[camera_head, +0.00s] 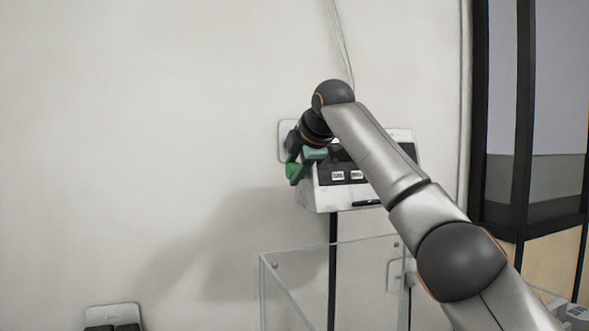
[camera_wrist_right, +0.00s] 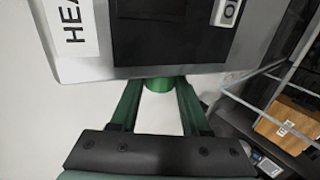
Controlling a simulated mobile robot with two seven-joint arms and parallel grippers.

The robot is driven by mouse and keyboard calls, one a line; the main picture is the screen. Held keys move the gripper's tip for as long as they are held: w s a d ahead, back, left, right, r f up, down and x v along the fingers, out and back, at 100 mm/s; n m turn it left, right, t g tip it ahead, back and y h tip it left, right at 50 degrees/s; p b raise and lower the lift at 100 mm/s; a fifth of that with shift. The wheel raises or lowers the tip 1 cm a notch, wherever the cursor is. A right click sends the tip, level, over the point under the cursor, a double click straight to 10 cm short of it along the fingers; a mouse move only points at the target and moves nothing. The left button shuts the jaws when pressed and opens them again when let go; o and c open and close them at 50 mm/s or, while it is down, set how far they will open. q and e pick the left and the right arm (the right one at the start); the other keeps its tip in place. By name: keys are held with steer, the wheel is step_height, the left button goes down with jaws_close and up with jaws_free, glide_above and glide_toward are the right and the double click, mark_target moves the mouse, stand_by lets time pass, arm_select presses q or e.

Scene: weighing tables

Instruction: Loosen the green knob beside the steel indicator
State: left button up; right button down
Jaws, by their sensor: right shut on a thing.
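The steel indicator (camera_head: 318,196) is a pale box with a dark front panel, mounted on a black post against the wall. My right arm crosses in front of much of it. In the right wrist view, the indicator's casing (camera_wrist_right: 110,72) fills the top, with a white label reading "HEA". The green knob (camera_wrist_right: 158,85) shows at the casing's edge, between the two green fingers of my right gripper (camera_wrist_right: 157,88). The right gripper (camera_head: 303,168) is shut on the knob at the indicator's left side. In the head view the fingers hide the knob. My left gripper is not in view.
A clear glass enclosure (camera_head: 263,290) stands below the indicator, around its black post (camera_head: 333,255). A white plate with dark parts (camera_head: 112,311) is at the lower left. A dark-framed glazed partition (camera_head: 525,110) stands at the right. The wall on the left is bare.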

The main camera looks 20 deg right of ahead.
steer(key=shift+f, duration=0.1)
stand_by(0.4)
steer(key=shift+c, duration=1.9)
jaws_free()
steer(key=shift+s, duration=0.1)
steer(key=shift+s+r+b, duration=0.25)
steer(key=shift+r+b, duration=0.05)
steer(key=shift+r, duration=0.05)
steer(key=b+v, duration=0.2)
steer(key=v, duration=0.9)
steer(key=shift+s+r, duration=0.25)
